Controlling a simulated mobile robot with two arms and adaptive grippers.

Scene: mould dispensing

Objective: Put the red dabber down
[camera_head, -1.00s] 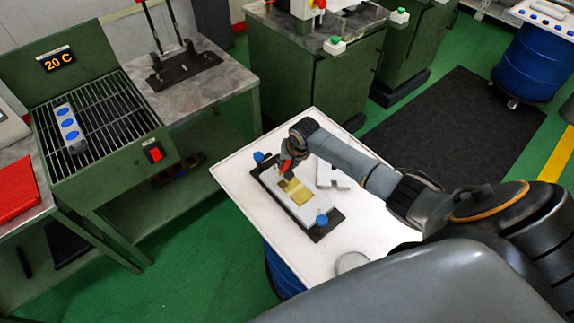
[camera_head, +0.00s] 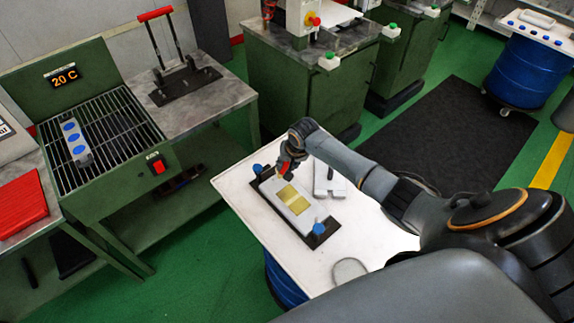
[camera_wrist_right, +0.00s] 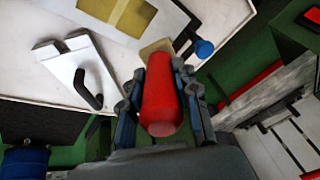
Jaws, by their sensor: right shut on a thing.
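My right gripper (camera_head: 285,168) is shut on the red dabber (camera_wrist_right: 161,101), its fingers on both sides of the red handle. A tan pad (camera_wrist_right: 157,48) shows at the dabber's far end. In the head view the gripper is at the far end of the white mould plate (camera_head: 303,218), past its gold patch (camera_head: 292,202). Whether the pad touches anything is unclear. The plate sits on a black base (camera_head: 319,240) with blue knobs (camera_head: 318,229) at its ends. My left gripper is not in view.
The white tabletop (camera_head: 240,196) has free room left of the base. A white block with a black handle (camera_head: 330,172) lies to its right, and a pale round item (camera_head: 349,271) near the front. A grill (camera_head: 100,130) holding a mould (camera_head: 75,142) stands left.

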